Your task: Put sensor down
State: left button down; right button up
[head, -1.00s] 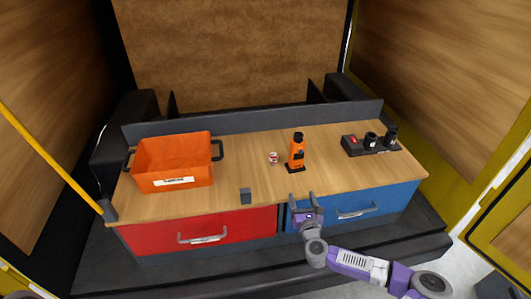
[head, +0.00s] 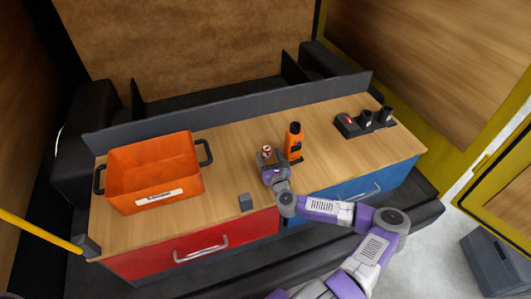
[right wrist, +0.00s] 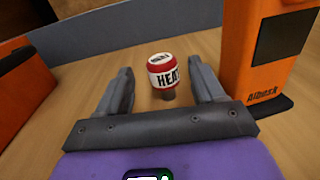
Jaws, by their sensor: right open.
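The sensor (head: 267,149) is a small red and white cylinder. It stands upright on the wooden worktop, and "HEAT" is readable on it in the right wrist view (right wrist: 164,72). My right gripper (head: 268,155) is open over the worktop, close in front of the sensor. In the right wrist view its two fingers (right wrist: 163,80) lie left and right of the sensor, with visible gaps on both sides. The sensor's short dark stem shows beneath its body. My left gripper is not in view.
An orange device (head: 293,141) on a black base stands close right of the sensor. A black rack (head: 362,125) sits at right. A dark ledge runs behind.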

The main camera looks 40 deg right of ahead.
jog(key=shift+x, duration=2.65)
jog(key=shift+d+r, duration=0.1)
